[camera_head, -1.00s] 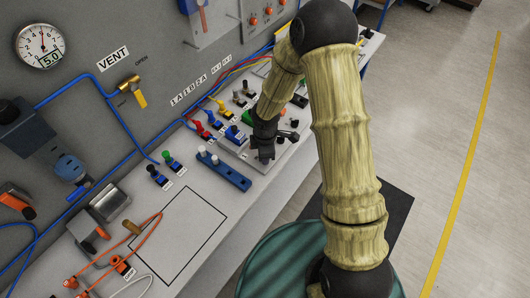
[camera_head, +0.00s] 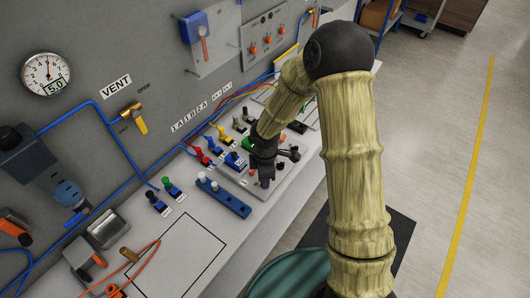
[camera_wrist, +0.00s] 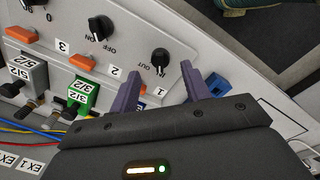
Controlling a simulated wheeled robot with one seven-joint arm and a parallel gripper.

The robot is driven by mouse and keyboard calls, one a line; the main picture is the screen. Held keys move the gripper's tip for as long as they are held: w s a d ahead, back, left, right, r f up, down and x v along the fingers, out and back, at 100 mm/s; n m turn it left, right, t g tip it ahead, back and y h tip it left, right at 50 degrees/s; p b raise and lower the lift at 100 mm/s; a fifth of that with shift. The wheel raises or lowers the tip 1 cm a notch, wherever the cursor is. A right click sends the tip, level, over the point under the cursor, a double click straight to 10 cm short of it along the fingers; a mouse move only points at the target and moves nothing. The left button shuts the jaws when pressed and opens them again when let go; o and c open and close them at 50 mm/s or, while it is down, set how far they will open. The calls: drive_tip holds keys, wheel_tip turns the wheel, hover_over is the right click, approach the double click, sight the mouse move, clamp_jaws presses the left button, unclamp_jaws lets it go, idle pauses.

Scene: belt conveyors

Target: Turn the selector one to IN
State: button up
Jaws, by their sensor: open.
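Selector one is a black knob (camera_wrist: 160,58) on a pale panel, with the words OUT and IN printed beside it and a "1" tag below. In the wrist view it lies between and just beyond the tips of my gripper (camera_wrist: 161,74), whose two purple fingers are open and hold nothing. I cannot tell exactly which word the knob's pointer faces. In the head view my gripper (camera_head: 264,178) points down over the near end of the selector panel (camera_head: 284,178), and it hides knob one there.
Knob two (camera_wrist: 101,27), marked ON and OFF, and knob three (camera_wrist: 31,3) stand in the same row. Orange parts (camera_wrist: 82,62), a green 3/2 valve (camera_wrist: 84,96) and a grey 5/2 valve (camera_wrist: 32,72) are close by. A blue bar (camera_head: 223,197) lies left of my gripper.

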wheel_tip(320, 180, up, 14)
drive_tip(key=shift+s, duration=0.45)
drive_tip(key=shift+f, duration=0.1)
drive_tip(key=s+d+r+m+t, duration=0.1)
drive_tip(key=s+d+m, duration=0.4)
drive_tip(key=d+m, duration=0.2)
drive_tip(key=s+d+r+m, duration=0.2)
drive_tip(key=s+d+m, duration=0.4)
drive_tip(key=m, duration=0.5)
drive_tip(key=shift+d+r+m+t, duration=0.25)
drive_tip(key=shift+d+m+t, duration=0.15)
